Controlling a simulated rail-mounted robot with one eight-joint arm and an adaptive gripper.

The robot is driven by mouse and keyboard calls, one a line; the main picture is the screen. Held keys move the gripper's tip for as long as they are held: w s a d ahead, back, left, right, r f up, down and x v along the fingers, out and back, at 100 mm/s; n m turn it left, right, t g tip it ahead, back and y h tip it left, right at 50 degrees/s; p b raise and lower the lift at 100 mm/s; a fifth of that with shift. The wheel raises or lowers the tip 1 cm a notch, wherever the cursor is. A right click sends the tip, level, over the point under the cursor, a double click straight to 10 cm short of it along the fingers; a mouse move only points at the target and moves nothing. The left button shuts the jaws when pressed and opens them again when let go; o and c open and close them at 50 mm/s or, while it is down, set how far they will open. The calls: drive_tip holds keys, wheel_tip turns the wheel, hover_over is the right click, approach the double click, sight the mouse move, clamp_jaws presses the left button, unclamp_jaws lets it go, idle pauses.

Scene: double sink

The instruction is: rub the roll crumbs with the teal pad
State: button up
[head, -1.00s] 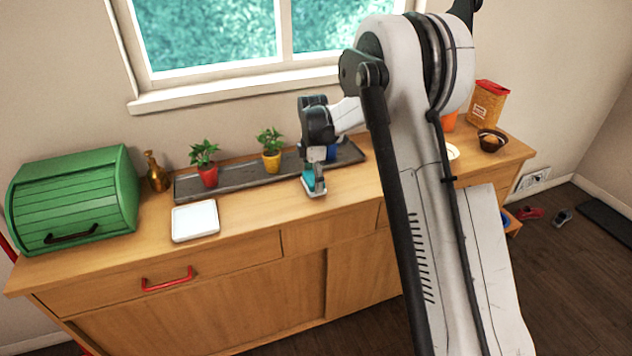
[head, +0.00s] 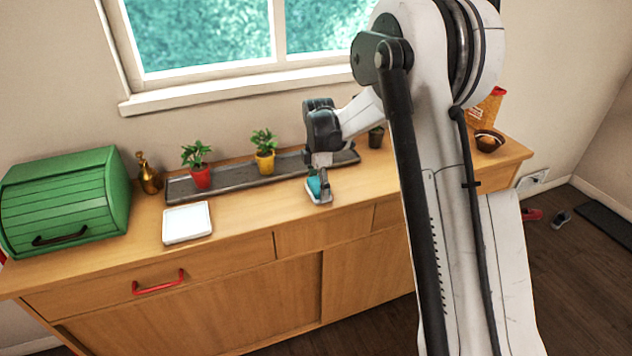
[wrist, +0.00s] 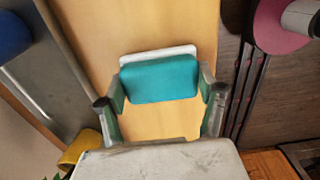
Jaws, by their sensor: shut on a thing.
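My gripper (head: 319,188) is shut on the teal pad (head: 314,186), low over the wooden counter top in the head view. In the wrist view the teal pad (wrist: 160,78) sits between both fingers, with a white edge (wrist: 130,59) showing along its far side. Whether the pad touches the counter is hard to tell. I cannot make out any roll crumbs in either view; some of the counter is hidden by my arm and the pad.
A white square tray (head: 187,223) lies on the counter to the left, near a green bread box (head: 65,200) and a brass bottle (head: 147,175). A long grey tray (head: 225,182) with potted plants runs behind the pad. A bowl (head: 489,141) stands at the right end.

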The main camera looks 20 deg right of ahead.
drive_tip(key=shift+s+d, duration=0.1)
drive_tip(key=shift+s, duration=0.75)
drive_tip(key=shift+s+r, duration=0.15)
drive_tip(key=shift+s, duration=0.15)
drive_tip(key=shift+r+p, duration=1.4)
drive_tip(key=shift+r, duration=2.5)
